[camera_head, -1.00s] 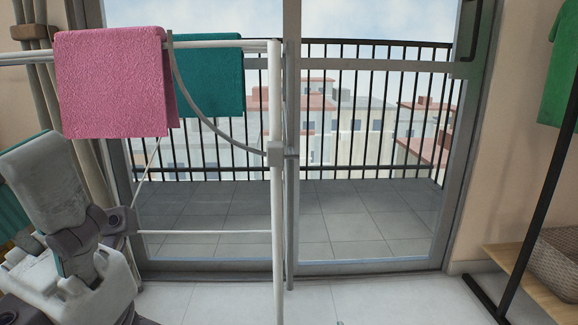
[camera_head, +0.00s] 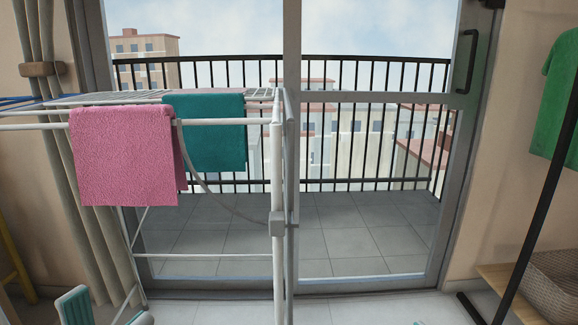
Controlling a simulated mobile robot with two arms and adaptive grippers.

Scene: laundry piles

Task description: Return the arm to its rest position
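My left gripper (camera_head: 107,312) shows only in part at the bottom left edge. Two teal and pale fingers stand apart there, with nothing seen between them; the rest of the arm is below the picture. A small tip at the bottom edge, right of centre, may be part of my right gripper (camera_head: 416,323); its state cannot be told. A pink towel (camera_head: 125,155) and a teal towel (camera_head: 205,135) hang on the white drying rack (camera_head: 278,190), well above the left gripper and apart from it.
A glass balcony door (camera_head: 365,230) with a dark railing stands behind the rack. At the right are a green shirt (camera_head: 560,95), a black pole (camera_head: 540,200) and a woven basket (camera_head: 553,285) on a low wooden shelf (camera_head: 495,275). A curtain (camera_head: 75,180) hangs at the left.

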